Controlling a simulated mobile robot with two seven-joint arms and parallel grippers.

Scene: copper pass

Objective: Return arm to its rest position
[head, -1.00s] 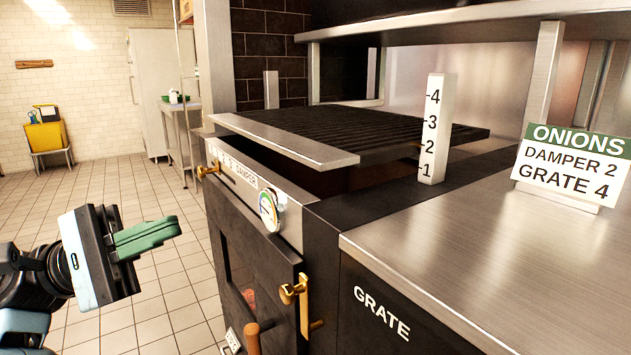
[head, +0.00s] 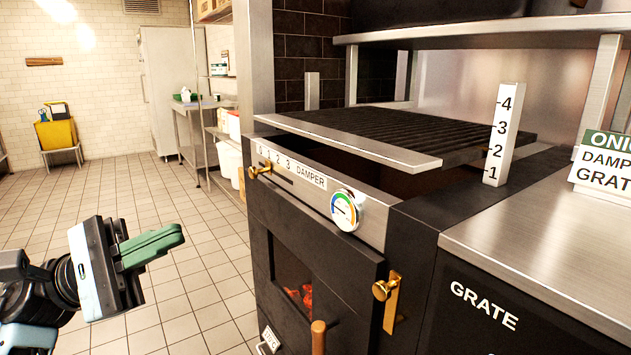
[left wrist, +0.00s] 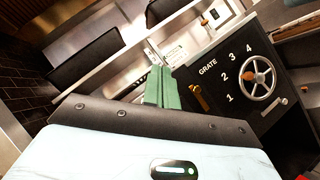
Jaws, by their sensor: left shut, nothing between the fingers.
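My left gripper (head: 152,247) is at the lower left in the head view, over the tiled floor and apart from the grill oven. Its green fingers are together with nothing between them. In the left wrist view the green fingers (left wrist: 159,88) also show closed, pointing toward the oven front. The right gripper is not in view.
The black oven (head: 310,270) fills the right, with brass knobs, a damper gauge (head: 345,210), glowing coals behind the window and a wooden handle (head: 318,335). A ribbed grate (head: 430,130) sits above. A handwheel (left wrist: 260,84) shows in the wrist view. Floor (head: 120,190) at left is clear.

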